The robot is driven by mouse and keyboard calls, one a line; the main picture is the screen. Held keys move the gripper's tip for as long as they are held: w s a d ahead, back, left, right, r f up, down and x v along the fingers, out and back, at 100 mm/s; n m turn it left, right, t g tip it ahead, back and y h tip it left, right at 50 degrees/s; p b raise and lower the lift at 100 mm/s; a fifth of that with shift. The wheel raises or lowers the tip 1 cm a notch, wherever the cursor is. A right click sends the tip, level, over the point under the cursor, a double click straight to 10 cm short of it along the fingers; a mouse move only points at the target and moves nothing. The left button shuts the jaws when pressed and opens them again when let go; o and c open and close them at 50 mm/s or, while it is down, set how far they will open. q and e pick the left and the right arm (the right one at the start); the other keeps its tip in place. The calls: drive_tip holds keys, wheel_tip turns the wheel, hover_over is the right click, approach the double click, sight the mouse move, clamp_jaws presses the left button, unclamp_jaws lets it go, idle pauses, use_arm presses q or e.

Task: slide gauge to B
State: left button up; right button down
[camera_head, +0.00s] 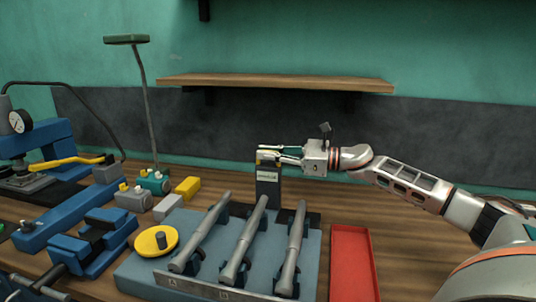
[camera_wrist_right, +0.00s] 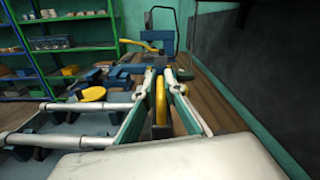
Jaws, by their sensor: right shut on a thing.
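The gauge (camera_head: 267,188) appears to be the dark upright block with a pale label and a yellow top, behind the three grey bars. My right gripper (camera_head: 268,155) comes in from the right and is shut on its yellow upper part. In the right wrist view a yellow piece (camera_wrist_right: 161,100) stands between the fingers (camera_wrist_right: 160,72). The blue-grey fixture plate (camera_head: 146,270) carries the bars, and its front strip (camera_head: 195,288) has faint letters, an A at the left and another further right that I cannot read surely. My left gripper does not show.
Three grey bars (camera_head: 243,240) lie tilted across the plate in dark cradles. A yellow disc (camera_head: 148,243) sits at its left. A red tray (camera_head: 350,265) lies at the right. Blue vises (camera_head: 85,250) and small blocks (camera_head: 187,186) crowd the left. A wooden shelf (camera_head: 275,82) hangs above.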

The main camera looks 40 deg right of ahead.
drive_tip(key=c, duration=2.2)
unclamp_jaws()
drive_tip(key=shift+d+r, duration=0.2)
drive_tip(key=shift+r, duration=0.05)
drive_tip(key=shift+o, duration=0.2)
drive_tip(key=shift+f, duration=0.1)
drive_tip(key=shift+a, duration=0.1)
drive_tip(key=shift+s+f, duration=0.1)
drive_tip(key=v, duration=1.2)
